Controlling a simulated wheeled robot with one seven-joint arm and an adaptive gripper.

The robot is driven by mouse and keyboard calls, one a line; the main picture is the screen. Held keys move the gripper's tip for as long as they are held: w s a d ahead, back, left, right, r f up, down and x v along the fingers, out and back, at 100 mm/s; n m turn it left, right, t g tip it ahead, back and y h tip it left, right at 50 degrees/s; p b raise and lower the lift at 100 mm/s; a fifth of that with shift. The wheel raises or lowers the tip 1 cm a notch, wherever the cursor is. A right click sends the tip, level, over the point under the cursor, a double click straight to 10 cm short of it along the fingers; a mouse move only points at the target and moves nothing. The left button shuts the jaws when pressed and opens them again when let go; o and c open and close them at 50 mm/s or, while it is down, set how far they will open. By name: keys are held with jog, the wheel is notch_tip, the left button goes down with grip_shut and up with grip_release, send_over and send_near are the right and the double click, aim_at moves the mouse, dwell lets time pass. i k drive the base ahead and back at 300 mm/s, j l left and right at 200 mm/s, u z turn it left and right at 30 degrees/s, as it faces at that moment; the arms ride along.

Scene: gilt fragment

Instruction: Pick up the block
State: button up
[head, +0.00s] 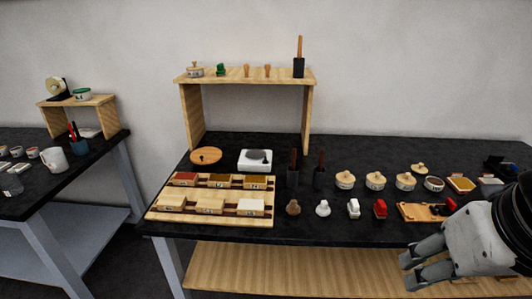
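Several things here are block-like, and I cannot tell which one is the block. A red block-like piece (380,209) and a white one (353,209) stand upright near the table's front edge. Several pale blocks, such as one at the tray's front left (171,203), sit in a wooden tray (158,217), with darker-topped ones, such as a red-topped block (185,178), in the row behind. My gripper (405,275) is at the lower right, in front of the table's edge and apart from these pieces. Its two grey fingers point left with a gap between them, empty.
The black table (335,234) also bears lidded pots (375,180), two dark holders with brown handles (319,176), a white scale-like device (255,160) and a wooden board (415,212). A wooden shelf (247,76) stands behind. A second table (90,175) is at left.

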aim_at(214, 181)
jog(key=i+j, duration=0.2)
jog(key=j, duration=0.15)
jog(key=i+j+z, duration=0.15)
jog(key=j, duration=0.2)
jog(key=i+j, duration=0.2)
jog(key=j, duration=0.2)
jog(key=i+j+z, duration=0.1)
jog(key=j, duration=0.25)
jog(key=i+j, duration=0.2)
jog(key=j, duration=0.2)
jog(key=i+j+z, duration=0.15)
jog(key=j, duration=0.25)
